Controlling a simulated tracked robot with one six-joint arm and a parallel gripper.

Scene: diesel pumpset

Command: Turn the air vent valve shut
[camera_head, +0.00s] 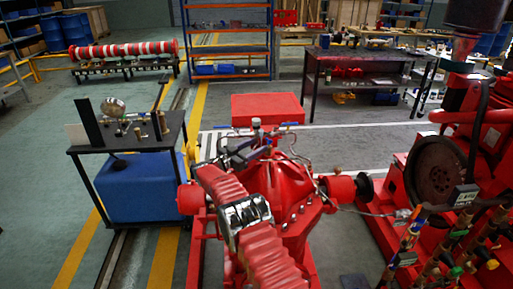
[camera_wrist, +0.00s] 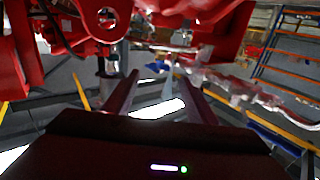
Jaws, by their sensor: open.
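The red pump (camera_head: 285,195) stands in the middle of the head view. Small fittings (camera_head: 256,128) rise from its top, with a small blue handle (camera_head: 288,126) just right of them. I cannot tell for sure which part is the air vent valve. My gripper (camera_head: 236,152) is at the pump's top, just left of the fittings and partly behind my own arm. In the wrist view my gripper (camera_wrist: 158,76) is open, and its two dark fingers stand apart with nothing clearly held between them. A small blue part (camera_wrist: 155,67) shows near the fingertips; contact is unclear.
A black table (camera_head: 125,138) with gauges and fittings stands at left over a blue container (camera_head: 145,188). The red engine (camera_head: 440,170) with its dark flywheel fills the right. A red box (camera_head: 268,108) lies behind the pump. Thin pipes (camera_head: 300,150) run across the pump's top.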

